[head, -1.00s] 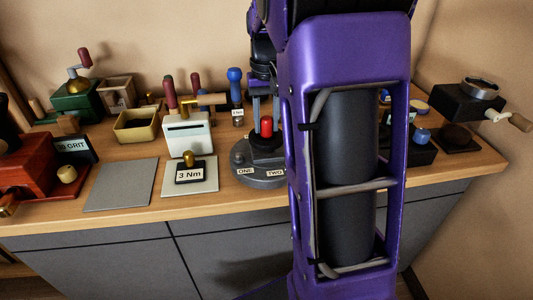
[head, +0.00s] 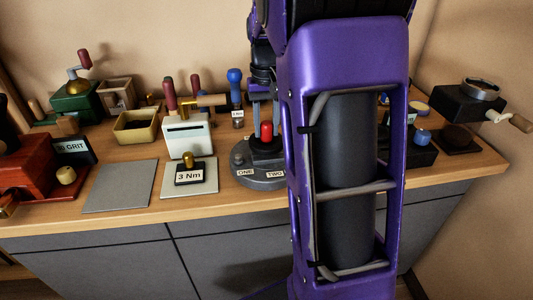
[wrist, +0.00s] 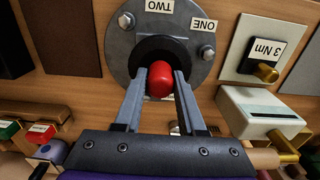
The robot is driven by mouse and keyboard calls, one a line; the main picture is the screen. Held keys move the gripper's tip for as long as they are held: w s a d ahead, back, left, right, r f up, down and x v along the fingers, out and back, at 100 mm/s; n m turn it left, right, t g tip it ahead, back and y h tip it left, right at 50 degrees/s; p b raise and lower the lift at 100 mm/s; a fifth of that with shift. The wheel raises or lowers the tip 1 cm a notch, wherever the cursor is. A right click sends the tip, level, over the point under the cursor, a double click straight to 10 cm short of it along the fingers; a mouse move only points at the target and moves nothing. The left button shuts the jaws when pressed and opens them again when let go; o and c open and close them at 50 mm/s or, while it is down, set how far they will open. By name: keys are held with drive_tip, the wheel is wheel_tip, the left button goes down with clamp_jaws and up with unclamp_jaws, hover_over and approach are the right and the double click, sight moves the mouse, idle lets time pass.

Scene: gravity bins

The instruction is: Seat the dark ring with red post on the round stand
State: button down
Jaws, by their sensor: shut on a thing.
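The dark ring with red post (head: 267,144) is at the round stand (head: 262,183), a grey disc with plates reading ONE and TWO. My gripper (wrist: 160,74) is shut on the red post, one finger on each side. In the wrist view the black ring (wrist: 150,48) lies over the middle of the grey stand (wrist: 118,48). In the head view the ring looks level and very low over the stand. I cannot tell whether it is fully down, as my arm and fingers hide part of it.
A 3 Nm plate with a brass knob (head: 189,175) and a white box (head: 188,138) stand left of the stand. A blue-topped tool (head: 235,77) stands behind. A bare grey mat (head: 120,186) lies further left. A dark block with a blue knob (head: 422,136) is to the right.

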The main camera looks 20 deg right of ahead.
drive_tip(key=shift+f+b, duration=0.35)
drive_tip(key=shift+f, duration=0.3)
idle(0.6)
drive_tip(key=shift+c, duration=2.1)
unclamp_jaws()
wheel_tip(320, 180, up, 17)
drive_tip(key=p, duration=0.3)
drive_tip(key=shift+r+p, duration=0.15)
drive_tip(key=shift+p, duration=0.15)
